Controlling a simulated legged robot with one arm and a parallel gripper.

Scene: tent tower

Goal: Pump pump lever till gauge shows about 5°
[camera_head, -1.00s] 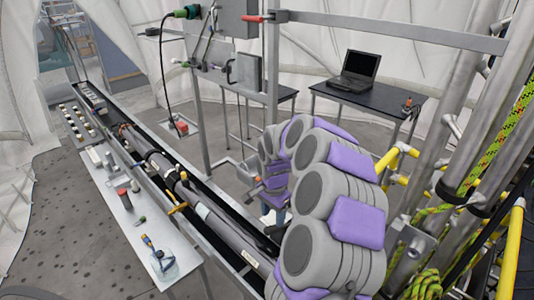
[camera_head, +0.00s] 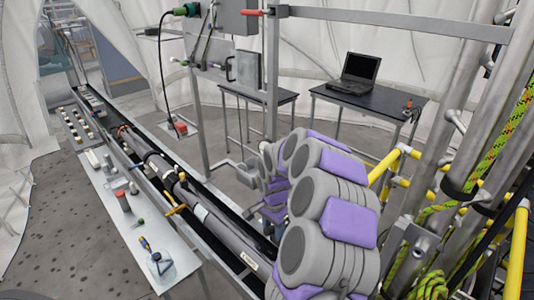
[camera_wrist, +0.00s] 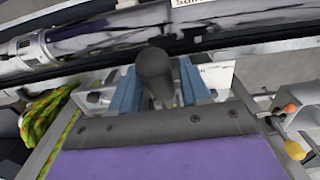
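In the wrist view, the blue fingers of my gripper (camera_wrist: 158,84) stand on either side of a dark, round-ended handle (camera_wrist: 154,68), which looks like the pump lever's grip. The handle lies between the fingers. I cannot tell whether both fingers press on it. In the head view, my grey and purple arm covers the gripper and most of the area around the handle. I cannot make out a gauge or its reading in either view.
A long grey tube assembly (camera_head: 215,228) lies in a dark trough to the left. A side shelf (camera_head: 133,222) holds small tools and parts. A laptop (camera_head: 360,70) stands on a table behind. Metal poles, rope and yellow pipes (camera_head: 515,250) crowd the right side.

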